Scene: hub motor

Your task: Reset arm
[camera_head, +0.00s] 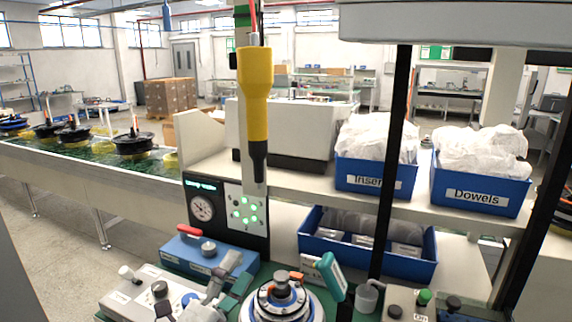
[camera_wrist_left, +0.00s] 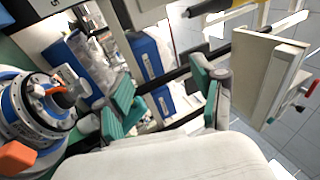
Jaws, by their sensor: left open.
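My left gripper (camera_head: 236,274) shows low in the head view, left of a round hub motor fixture (camera_head: 283,302). It is open, with teal finger pads apart. In the left wrist view my left gripper (camera_wrist_left: 165,96) has nothing between its fingers. The hub motor fixture has a white body, a blue ring, a metal centre and an orange part on top; it also shows at the left edge of the wrist view (camera_wrist_left: 38,112). The gripper is apart from it.
A yellow hanging tool (camera_head: 256,95) is above the bench. Blue bins labelled Dowels (camera_head: 478,195) and Inserts (camera_head: 375,178) stand on the shelf, another bin (camera_head: 366,256) below. A conveyor (camera_head: 90,168) carries motors at left.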

